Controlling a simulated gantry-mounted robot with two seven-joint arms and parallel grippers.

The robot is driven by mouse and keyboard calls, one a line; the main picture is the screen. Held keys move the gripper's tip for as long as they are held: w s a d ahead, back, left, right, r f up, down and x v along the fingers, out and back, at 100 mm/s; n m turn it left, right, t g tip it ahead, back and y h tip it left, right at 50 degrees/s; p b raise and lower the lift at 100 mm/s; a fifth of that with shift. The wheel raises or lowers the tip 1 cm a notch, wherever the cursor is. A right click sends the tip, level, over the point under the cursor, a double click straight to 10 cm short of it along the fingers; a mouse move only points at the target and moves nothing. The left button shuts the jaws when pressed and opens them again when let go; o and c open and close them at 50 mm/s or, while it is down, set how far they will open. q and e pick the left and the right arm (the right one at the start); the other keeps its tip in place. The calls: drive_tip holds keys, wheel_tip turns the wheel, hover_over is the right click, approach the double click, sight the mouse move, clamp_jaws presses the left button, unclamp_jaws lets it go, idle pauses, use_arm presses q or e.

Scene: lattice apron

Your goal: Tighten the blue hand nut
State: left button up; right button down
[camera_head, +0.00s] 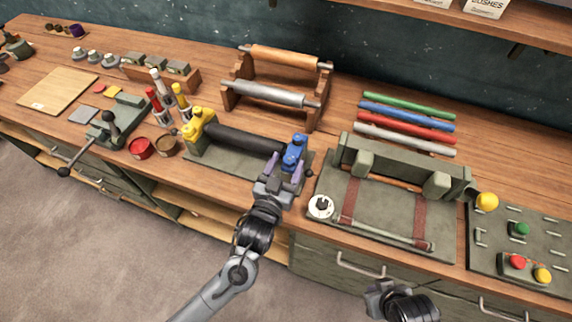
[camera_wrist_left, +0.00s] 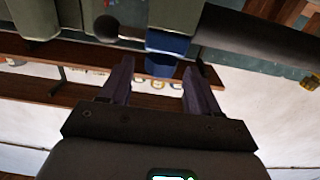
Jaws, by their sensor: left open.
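The blue hand nut (camera_head: 291,160) is on the blue end support of a roller fixture (camera_head: 232,174), at the right end of its black roller (camera_head: 243,139). My left gripper (camera_head: 284,169) is open, its purple fingers reaching up to the blue support. In the left wrist view the blue nut (camera_wrist_left: 167,66) shows ahead, between the spread fingertips (camera_wrist_left: 157,72). I cannot tell whether either finger touches it. My right gripper (camera_head: 384,298) is low at the bottom right, away from the bench; its jaws are not clear.
A yellow end support (camera_head: 200,122) stands at the roller's left end. To the right is a green press-like fixture (camera_head: 385,200) with a white dial (camera_head: 320,207). A wooden roller stand (camera_head: 240,92) is behind. Several coloured rods (camera_head: 407,114) lie at the back right.

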use_arm(q)
drive_tip(key=c, duration=1)
drive_tip(key=shift+w+a+r+m+g+h+p, duration=0.15)
drive_tip(key=shift+m+g+h+p, duration=0.2)
drive_tip(key=shift+m+h, duration=0.3)
drive_tip(key=shift+a+f+m+g+h+p, duration=0.2)
drive_tip(key=shift+m+g+h, duration=0.25)
drive_tip(key=shift+h, duration=0.4)
drive_tip(key=shift+c, duration=0.2)
drive_tip(key=shift+m+g+h, duration=0.4)
drive_tip(key=shift+m+h, duration=0.1)
drive_tip(key=shift+h, duration=0.2)
drive_tip(key=o, duration=1)
drive_tip(key=shift+o, duration=0.2)
drive_tip(key=v, duration=1)
drive_tip(key=shift+s+a+p, duration=0.15)
drive_tip(key=shift+s+p, duration=0.15)
drive_tip(key=shift+s, duration=0.05)
